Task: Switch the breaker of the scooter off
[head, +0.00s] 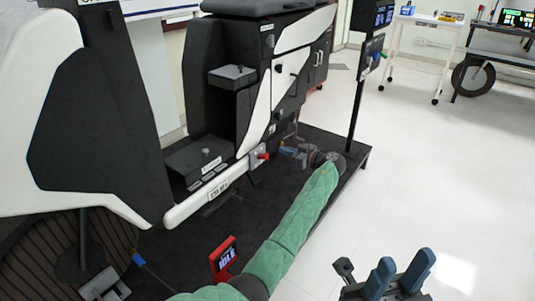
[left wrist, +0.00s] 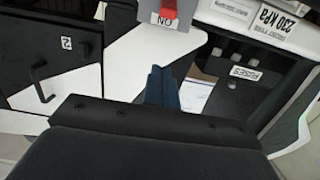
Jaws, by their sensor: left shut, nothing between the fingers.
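The breaker (head: 256,159) is a small grey box with a red lever, low on the side of the black and white scooter (head: 215,110). In the left wrist view the breaker (left wrist: 153,15) is at the top edge, partly cut off, with an upside-down "ON" label beside its red lever (left wrist: 173,10). My left gripper (head: 283,150) is just right of the breaker. Its blue fingers (left wrist: 161,72) are together and empty, pointing towards the breaker with a small gap in the picture. My right gripper (head: 400,276) is at the lower right, fingers apart and empty, far from the scooter.
A red stand reading "IDLE" (head: 225,258) is on the dark platform (head: 190,245), beside my left arm. A black post (head: 357,105) with a display rises at the platform's right corner. The wrist view shows a "FUSES" recess (left wrist: 244,75) right of the fingers.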

